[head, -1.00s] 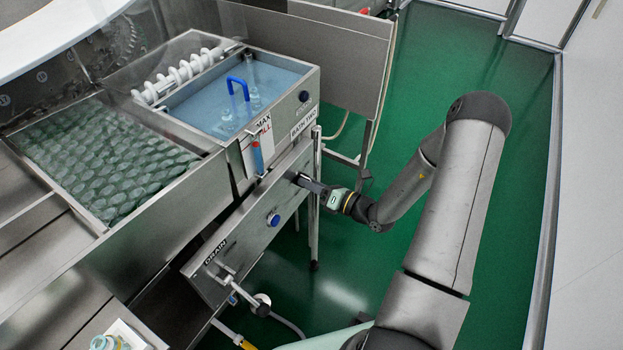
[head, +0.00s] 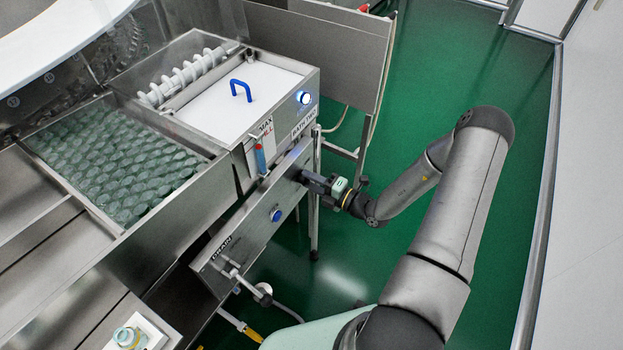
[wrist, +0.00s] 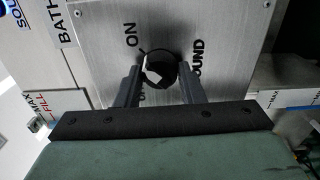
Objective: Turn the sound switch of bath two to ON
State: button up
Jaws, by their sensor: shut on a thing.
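The sound switch is a round black knob (wrist: 161,68) on a steel panel in the wrist view. A short dark mark at its upper left points toward the ON label (wrist: 130,34). My gripper (wrist: 160,72) has one finger on each side of the knob and is shut on it. The lower label on the left is mostly hidden by a finger. In the head view my gripper (head: 311,181) is at the front panel below the bath two label (head: 303,124), hiding the switch. Bath two (head: 222,128) has an opaque white top and a lit blue-white button (head: 304,97).
A blue button (head: 276,215) and a drain lever (head: 262,293) are lower left on the same front. A steel panel (head: 340,55) stands behind. Green floor (head: 400,270) is open to the right.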

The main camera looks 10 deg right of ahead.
jog(key=shift+m, duration=0.3)
jog(key=o, duration=1)
jog(key=b+v, duration=0.3)
jog(key=v, duration=1.4)
jog(key=shift+s, duration=0.25)
jog(key=shift+d+r, duration=0.1)
